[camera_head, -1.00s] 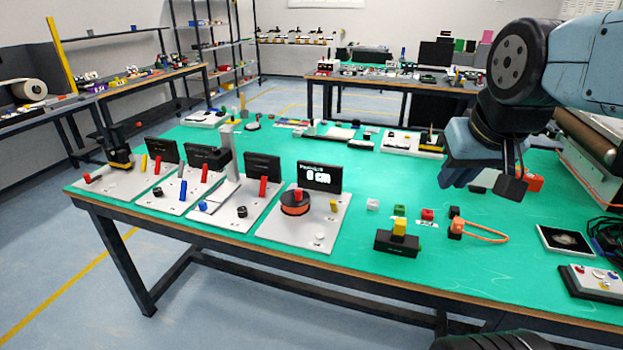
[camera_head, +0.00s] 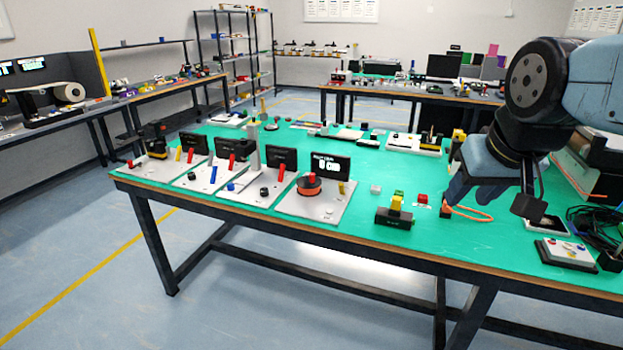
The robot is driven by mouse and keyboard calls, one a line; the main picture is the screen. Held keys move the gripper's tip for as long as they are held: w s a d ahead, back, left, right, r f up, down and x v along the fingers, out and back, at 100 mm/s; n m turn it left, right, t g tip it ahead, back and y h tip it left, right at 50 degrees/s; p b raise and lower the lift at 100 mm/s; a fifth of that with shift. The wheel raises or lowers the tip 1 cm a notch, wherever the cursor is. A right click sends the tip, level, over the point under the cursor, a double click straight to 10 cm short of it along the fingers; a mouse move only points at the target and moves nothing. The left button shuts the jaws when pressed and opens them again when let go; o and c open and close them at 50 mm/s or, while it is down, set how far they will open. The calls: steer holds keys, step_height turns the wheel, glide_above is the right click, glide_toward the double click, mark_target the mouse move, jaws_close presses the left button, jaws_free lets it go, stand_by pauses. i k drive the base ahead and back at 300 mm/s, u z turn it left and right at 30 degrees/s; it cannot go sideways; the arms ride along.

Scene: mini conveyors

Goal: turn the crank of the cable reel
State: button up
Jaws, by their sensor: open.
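The cable reel (camera_head: 309,191) is an orange and black drum with a red knob (camera_head: 311,178) on top. It sits on a light grey plate (camera_head: 294,206) on the green table, with a black display (camera_head: 330,168) behind it. The display's reading appears to be 0 cm. My gripper (camera_head: 472,194) is at the right of the picture, over the right part of the table, well apart from the reel. Its jaws are open and point downward. I see nothing held between them.
Several similar plates with levers and knobs stand in a row left of the reel. A black block with yellow and green parts (camera_head: 396,214) stands right of it. An orange cable loop (camera_head: 470,212) lies under my gripper. Floor is free before the table (camera_head: 240,190).

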mark_target(311, 177)
steer(key=u, duration=0.4)
steer(key=i, duration=1)
steer(key=u, duration=0.15)
